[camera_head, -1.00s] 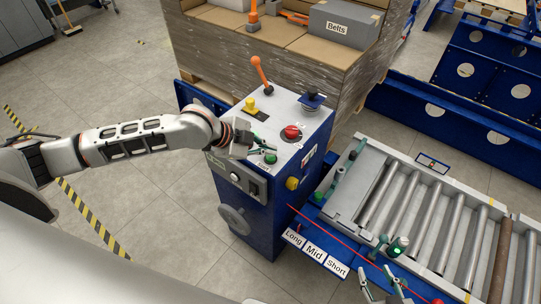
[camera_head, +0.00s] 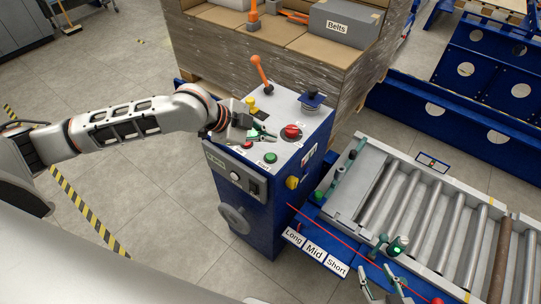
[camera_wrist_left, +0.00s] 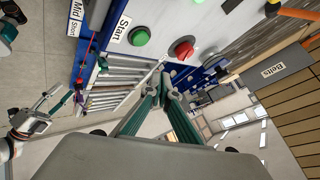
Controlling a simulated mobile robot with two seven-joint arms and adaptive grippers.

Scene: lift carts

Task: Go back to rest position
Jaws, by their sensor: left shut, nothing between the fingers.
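My left gripper (camera_head: 264,134) is above the top panel of the blue control console (camera_head: 245,205), left of the red knob (camera_head: 291,131) and beyond the green button (camera_head: 270,158). In the left wrist view its fingertips (camera_wrist_left: 165,80) are together with nothing between them. The green button (camera_wrist_left: 139,37), by the Start label, and the red knob (camera_wrist_left: 182,49) show there, apart from the fingers. My right gripper (camera_head: 385,288) is at the bottom edge of the head view, beside the roller conveyor, with its fingers spread and empty; it also shows at left in the left wrist view (camera_wrist_left: 56,103).
The roller conveyor (camera_head: 345,207) is at right. A large crate (camera_head: 215,55) with a Belts box is behind.

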